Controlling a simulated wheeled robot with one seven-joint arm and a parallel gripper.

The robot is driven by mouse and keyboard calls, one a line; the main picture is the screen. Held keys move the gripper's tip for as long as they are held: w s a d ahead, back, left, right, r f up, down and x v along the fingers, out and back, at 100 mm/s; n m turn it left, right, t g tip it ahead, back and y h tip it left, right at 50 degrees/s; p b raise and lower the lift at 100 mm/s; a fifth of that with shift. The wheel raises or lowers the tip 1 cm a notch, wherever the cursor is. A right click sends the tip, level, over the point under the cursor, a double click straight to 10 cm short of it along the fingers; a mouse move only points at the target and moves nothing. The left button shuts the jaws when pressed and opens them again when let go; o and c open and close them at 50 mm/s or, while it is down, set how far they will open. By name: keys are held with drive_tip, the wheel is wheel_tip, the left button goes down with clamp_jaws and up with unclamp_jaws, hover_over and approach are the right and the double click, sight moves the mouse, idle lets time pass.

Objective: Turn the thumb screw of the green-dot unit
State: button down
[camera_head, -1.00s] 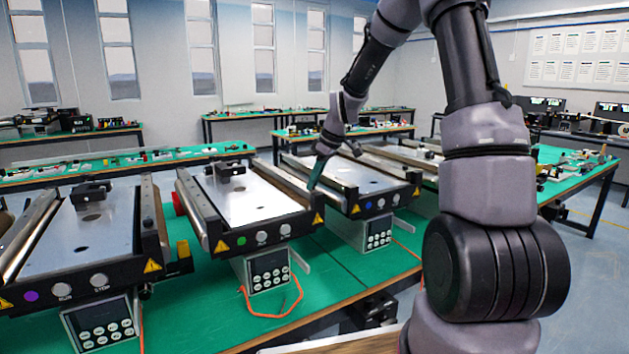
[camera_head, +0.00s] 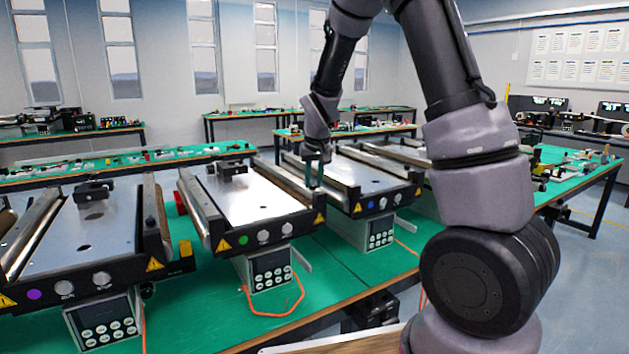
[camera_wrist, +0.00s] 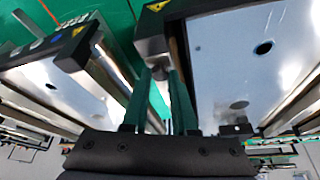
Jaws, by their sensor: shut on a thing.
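The green-dot unit (camera_head: 255,203) is the middle mini conveyor in the head view. It has a bright plate and a green dot (camera_head: 243,240) on its dark front panel. My gripper (camera_head: 315,184) points down at this unit's right side rail, close to its front right corner. In the wrist view my gripper (camera_wrist: 161,84) has its two dark green fingers on either side of a small grey end piece beside the plate. This looks like the thumb screw (camera_wrist: 158,74), mostly hidden by the fingers. The fingers are shut on it.
A blue-dot unit (camera_head: 375,187) stands close on the right and a purple-dot unit (camera_head: 75,240) on the left. An orange cable (camera_head: 290,312) lies on the green bench (camera_head: 190,320) in front. A narrow gap separates the middle and right units.

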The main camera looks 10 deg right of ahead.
drive_tip(key=m, duration=0.1)
drive_tip(key=m+h, duration=0.1)
drive_tip(key=m, duration=0.2)
drive_tip(key=shift+w+a+h, duration=0.1)
drive_tip(key=shift+a+h, duration=0.2)
drive_tip(key=shift+h, duration=0.1)
drive_tip(key=m+g+h, duration=0.1)
drive_tip(key=m, duration=0.3)
drive_tip(key=shift+m, duration=0.3)
drive_tip(key=shift+g, duration=0.3)
drive_tip(key=c, duration=0.7)
unclamp_jaws()
drive_tip(key=shift+a, duration=0.1)
drive_tip(key=v, duration=1)
drive_tip(key=shift+a+r, duration=0.2)
drive_tip(key=shift+r, duration=0.1)
